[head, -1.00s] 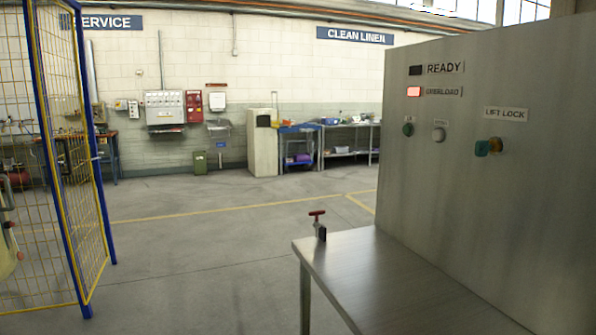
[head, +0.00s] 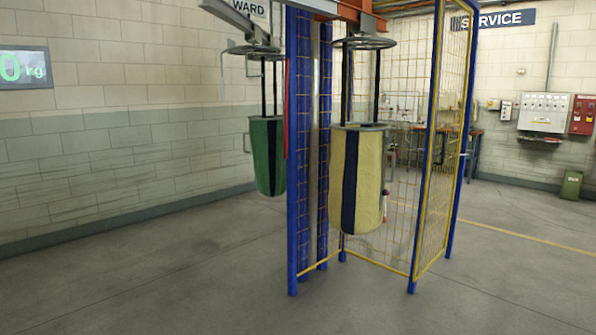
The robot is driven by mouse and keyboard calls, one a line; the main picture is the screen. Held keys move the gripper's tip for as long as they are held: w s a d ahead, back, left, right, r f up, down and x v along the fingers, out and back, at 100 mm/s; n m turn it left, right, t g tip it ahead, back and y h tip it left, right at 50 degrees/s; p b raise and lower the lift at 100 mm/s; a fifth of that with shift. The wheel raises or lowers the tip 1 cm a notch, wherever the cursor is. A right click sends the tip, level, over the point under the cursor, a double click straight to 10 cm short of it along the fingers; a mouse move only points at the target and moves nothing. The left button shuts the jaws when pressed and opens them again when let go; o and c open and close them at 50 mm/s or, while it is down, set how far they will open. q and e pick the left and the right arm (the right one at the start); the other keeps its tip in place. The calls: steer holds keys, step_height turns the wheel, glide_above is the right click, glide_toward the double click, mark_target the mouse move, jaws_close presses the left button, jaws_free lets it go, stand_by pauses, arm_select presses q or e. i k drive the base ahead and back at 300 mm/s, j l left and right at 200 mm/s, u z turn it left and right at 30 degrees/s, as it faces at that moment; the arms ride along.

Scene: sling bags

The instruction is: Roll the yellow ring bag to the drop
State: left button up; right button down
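The yellow ring bag (head: 367,180), with a dark vertical stripe, hangs upright by dark straps from a ring (head: 363,43) under an overhead rail (head: 345,12). Neither gripper is in view. No drop is clearly identifiable.
A wall display (head: 23,67) at left reads 0 kg. The grey floor (head: 150,290) in front and at left is clear.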

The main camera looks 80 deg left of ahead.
mark_target(356, 164)
steer(key=u, duration=2.05)
steer(key=i+u, duration=0.1)
steer(key=i, duration=0.2)
